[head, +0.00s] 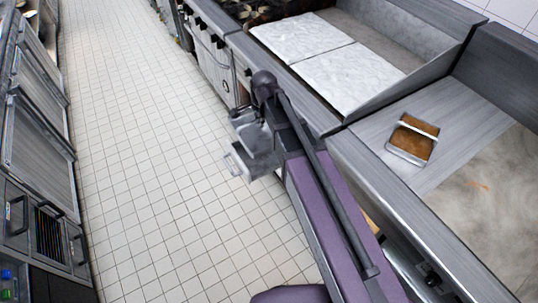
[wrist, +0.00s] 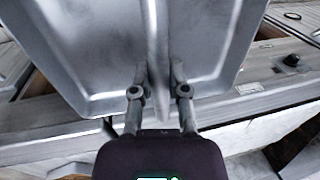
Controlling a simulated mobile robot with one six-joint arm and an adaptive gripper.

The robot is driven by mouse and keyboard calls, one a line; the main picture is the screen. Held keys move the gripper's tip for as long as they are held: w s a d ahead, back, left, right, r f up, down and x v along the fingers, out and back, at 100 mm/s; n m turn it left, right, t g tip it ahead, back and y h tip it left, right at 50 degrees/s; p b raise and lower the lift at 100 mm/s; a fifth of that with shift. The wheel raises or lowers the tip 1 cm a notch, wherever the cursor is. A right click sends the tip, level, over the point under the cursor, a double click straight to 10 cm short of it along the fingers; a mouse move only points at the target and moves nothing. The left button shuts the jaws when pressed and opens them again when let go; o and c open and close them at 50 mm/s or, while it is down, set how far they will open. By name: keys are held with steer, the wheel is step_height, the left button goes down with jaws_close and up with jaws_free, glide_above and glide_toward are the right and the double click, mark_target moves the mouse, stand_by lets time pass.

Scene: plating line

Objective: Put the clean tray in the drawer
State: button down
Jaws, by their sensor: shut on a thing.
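In the wrist view, a grey metal tray (wrist: 95,50) with raised, sloping edges fills the upper middle. My gripper (wrist: 160,75) has its two fingers closed on a thin upright part of the tray at its near side. No food shows on the visible tray surface. In the head view, my arm reaches away over the aisle beside the counter front, and its end is mostly hidden behind the arm links. A small grey metal shape with a looped handle (head: 233,164) shows there; I cannot tell whether it is an open drawer or part of the tray.
A small tray with brown residue (head: 412,139) rests on the steel counter at right. White boards (head: 325,55) lie in the worktop farther back. A knob (wrist: 292,60) shows on a counter front in the wrist view. The tiled aisle (head: 150,170) is clear.

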steer(key=w+d+f+b, duration=0.1)
steer(key=w+f+b, duration=0.6)
steer(key=f+b, duration=0.2)
steer(key=w+d+f+b, duration=0.2)
steer(key=w+f+b, duration=0.5)
steer(key=f+b, duration=0.2)
steer(key=shift+w+f, duration=0.3)
steer(key=shift+f, duration=0.45)
steer(key=shift+f+b, duration=0.1)
steer(key=shift+b, duration=0.2)
step_height(320, 180, down, 6)
steer(key=b, duration=0.6)
steer(key=shift+f+b, duration=1.9)
steer(key=shift+f, duration=0.1)
steer(key=c, duration=0.6)
jaws_free()
steer(key=shift+c, duration=0.2)
